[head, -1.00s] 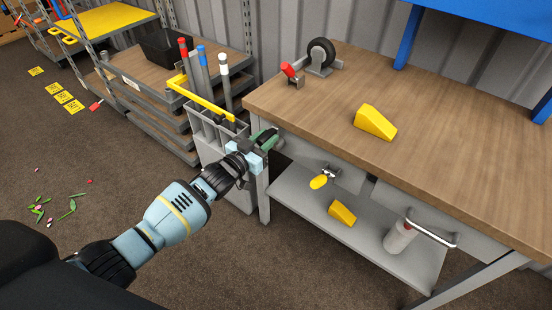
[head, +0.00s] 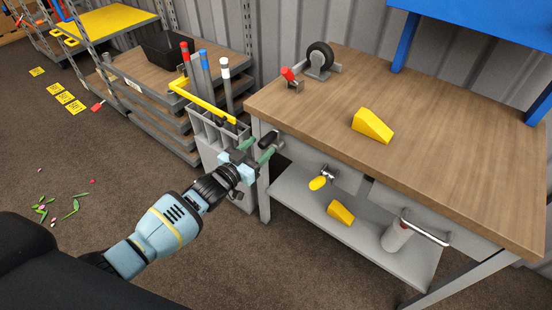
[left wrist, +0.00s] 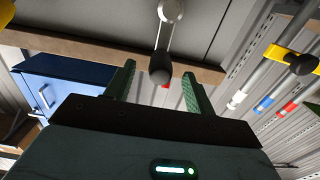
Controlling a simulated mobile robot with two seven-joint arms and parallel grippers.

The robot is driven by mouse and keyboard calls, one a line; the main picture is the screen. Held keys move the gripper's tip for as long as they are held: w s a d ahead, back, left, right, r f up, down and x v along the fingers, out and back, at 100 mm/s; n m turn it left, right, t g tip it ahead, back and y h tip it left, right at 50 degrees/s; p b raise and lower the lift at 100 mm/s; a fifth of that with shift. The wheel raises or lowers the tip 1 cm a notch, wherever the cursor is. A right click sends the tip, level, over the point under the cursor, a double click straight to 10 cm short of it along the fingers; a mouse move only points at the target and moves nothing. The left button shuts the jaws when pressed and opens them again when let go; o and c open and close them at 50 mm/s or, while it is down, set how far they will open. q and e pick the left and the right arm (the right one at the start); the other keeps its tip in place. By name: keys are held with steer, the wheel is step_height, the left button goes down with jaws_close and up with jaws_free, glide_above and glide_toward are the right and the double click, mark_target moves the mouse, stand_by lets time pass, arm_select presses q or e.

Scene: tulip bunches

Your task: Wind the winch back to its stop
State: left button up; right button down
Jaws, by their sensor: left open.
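The winch crank shows as a black grip (head: 267,139) at the left end of the workbench, under its top edge. In the left wrist view the black grip (left wrist: 160,68) hangs from a pale metal crank arm (left wrist: 170,12). My left gripper (head: 255,151) is open, with its green fingers spread just in front of the grip. In the left wrist view the grip appears between the fingers of my left gripper (left wrist: 159,76), with gaps on both sides. The winch drum is not clearly visible. My right gripper is not in view.
The workbench (head: 440,150) carries a yellow wedge (head: 372,125), a black wheel (head: 320,58) and a red-handled clamp (head: 289,75). A grey bin (head: 207,130) with coloured-topped poles stands close left of the gripper. The lower shelf (head: 310,215) holds another wedge and a canister.

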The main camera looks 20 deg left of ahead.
arm_select(q)
steer(key=shift+p+v, duration=0.75)
steer(key=shift+v, duration=0.9)
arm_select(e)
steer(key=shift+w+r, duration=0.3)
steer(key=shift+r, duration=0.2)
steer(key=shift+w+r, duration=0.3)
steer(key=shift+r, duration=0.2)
arm_select(q)
steer(key=s+d+f+n+g+y+p, duration=0.15)
steer(key=s+f, duration=0.25)
steer(key=s, duration=0.6)
steer(key=s+d+f+g+p, duration=0.2)
steer(key=s+d+f+p, duration=0.1)
steer(key=s, duration=0.6)
steer(key=s+r+g+y+p, duration=0.2)
steer(key=s+g+p, duration=0.1)
steer(key=s, duration=2.2)
steer(key=shift+a+g+y+p, duration=0.4)
steer(key=shift+a+g, duration=0.1)
steer(key=shift+g, duration=0.35)
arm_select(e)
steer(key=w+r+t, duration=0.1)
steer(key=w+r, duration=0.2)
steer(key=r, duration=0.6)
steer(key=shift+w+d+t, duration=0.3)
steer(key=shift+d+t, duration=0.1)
arm_select(q)
steer(key=shift+s+n, duration=0.1)
steer(key=shift+n, duration=0.15)
